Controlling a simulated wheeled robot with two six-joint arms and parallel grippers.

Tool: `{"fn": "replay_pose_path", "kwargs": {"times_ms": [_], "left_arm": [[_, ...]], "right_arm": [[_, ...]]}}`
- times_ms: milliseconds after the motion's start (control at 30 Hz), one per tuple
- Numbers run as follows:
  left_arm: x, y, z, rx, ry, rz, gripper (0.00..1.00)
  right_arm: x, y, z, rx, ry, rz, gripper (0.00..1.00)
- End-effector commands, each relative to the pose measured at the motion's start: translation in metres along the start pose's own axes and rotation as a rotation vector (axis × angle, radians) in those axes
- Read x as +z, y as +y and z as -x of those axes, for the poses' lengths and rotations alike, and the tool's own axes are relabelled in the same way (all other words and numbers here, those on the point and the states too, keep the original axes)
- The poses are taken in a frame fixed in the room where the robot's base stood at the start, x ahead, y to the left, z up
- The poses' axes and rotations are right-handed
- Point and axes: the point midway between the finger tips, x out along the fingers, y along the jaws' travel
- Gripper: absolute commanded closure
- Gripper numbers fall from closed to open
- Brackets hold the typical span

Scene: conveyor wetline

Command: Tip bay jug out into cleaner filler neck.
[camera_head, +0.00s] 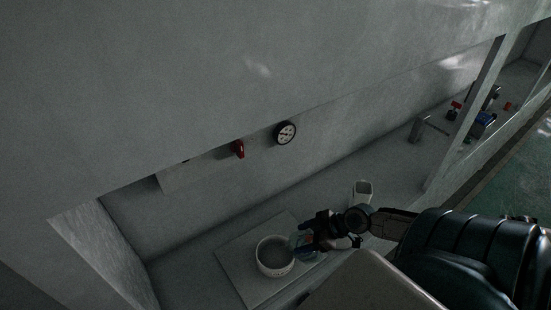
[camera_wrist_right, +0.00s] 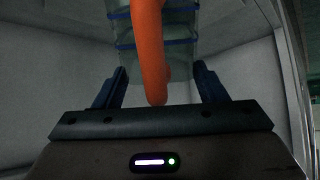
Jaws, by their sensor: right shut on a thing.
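The jug (camera_head: 302,243) is a small translucent greenish vessel. In the right wrist view the jug (camera_wrist_right: 182,52) has blue bands and an orange handle (camera_wrist_right: 150,45) that runs between my fingers. My right gripper (camera_head: 316,238) is shut on this handle. A white round open-topped neck (camera_head: 275,268) with a grey interior, seemingly the cleaner filler neck, is just left of the jug. The jug is close to the neck's right rim; I cannot tell whether they touch or how far it is tilted. Its contents are not clear. My left gripper is not in view.
The neck stands on a flat square plate (camera_head: 232,262) inside a recessed bay. A pale upright block (camera_head: 362,190) stands behind my gripper. A red knob (camera_head: 238,149) and a round gauge (camera_head: 285,133) are on the wall.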

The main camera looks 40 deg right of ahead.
Motion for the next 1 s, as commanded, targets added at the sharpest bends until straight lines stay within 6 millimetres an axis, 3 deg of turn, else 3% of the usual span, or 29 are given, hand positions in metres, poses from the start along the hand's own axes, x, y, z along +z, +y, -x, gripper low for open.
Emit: {"fn": "replay_pose_path", "kwargs": {"times_ms": [133, 500, 900, 1000], "left_arm": [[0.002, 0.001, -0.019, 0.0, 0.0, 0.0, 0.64], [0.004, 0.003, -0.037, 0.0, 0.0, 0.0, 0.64], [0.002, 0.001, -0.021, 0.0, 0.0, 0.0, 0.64], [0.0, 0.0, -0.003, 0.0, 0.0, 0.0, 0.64]], "right_arm": [[0.01, 0.0, -0.002, 0.0, 0.044, 0.0, 0.63], [0.016, 0.0, 0.001, 0.001, 0.125, -0.002, 0.63], [0.024, 0.001, 0.008, 0.001, 0.199, -0.006, 0.63], [0.025, 0.002, 0.013, 0.003, 0.221, -0.01, 0.63]]}}
